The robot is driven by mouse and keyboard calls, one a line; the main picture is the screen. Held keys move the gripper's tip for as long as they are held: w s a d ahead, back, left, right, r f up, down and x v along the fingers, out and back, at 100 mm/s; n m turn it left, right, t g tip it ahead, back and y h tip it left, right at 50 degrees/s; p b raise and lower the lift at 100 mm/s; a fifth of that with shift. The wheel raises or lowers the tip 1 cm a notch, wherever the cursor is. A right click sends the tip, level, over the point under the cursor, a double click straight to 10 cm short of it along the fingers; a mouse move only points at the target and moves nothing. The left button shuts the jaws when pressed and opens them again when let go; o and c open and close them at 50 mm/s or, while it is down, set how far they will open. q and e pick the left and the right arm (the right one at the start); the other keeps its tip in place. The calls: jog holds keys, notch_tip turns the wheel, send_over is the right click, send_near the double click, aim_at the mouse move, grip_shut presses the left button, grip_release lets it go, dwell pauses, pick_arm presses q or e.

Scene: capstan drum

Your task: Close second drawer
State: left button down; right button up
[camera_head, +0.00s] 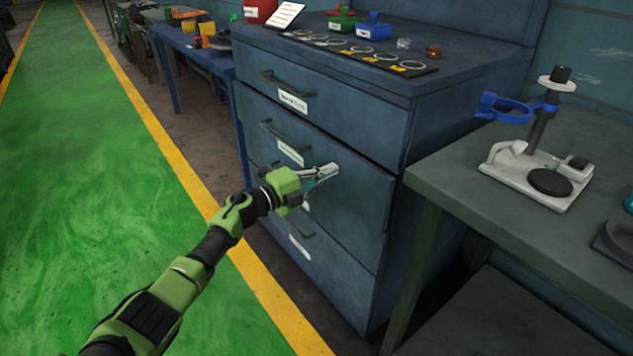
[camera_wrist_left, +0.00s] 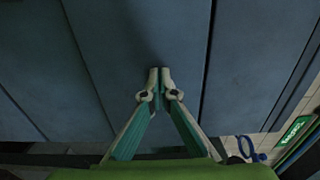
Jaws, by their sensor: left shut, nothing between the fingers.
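A blue cabinet (camera_head: 440,130) with a column of drawers stands in the middle of the head view. The second drawer (camera_head: 350,205) has a bar handle (camera_head: 280,140) and a white label on its front. I cannot tell for sure whether it stands slightly out or is flush. My left gripper (camera_head: 333,170) is shut and empty, its fingertips at the second drawer's front, right of the handle and label. In the left wrist view the closed fingertips (camera_wrist_left: 160,74) point at a blue panel (camera_wrist_left: 130,35); contact is unclear. My right gripper is not in view.
The top drawer (camera_head: 320,105) looks closed. Rings on a dark mat (camera_head: 425,70) and small bins lie on the cabinet top. A grey table (camera_head: 480,180) with a white-based stand (camera_head: 540,175) is close on the right. The green floor lane (camera_head: 80,190) on the left is clear.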

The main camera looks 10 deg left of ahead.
pick_arm(q)
jog(key=shift+x, duration=0.95)
jog(key=shift+r, duration=0.3)
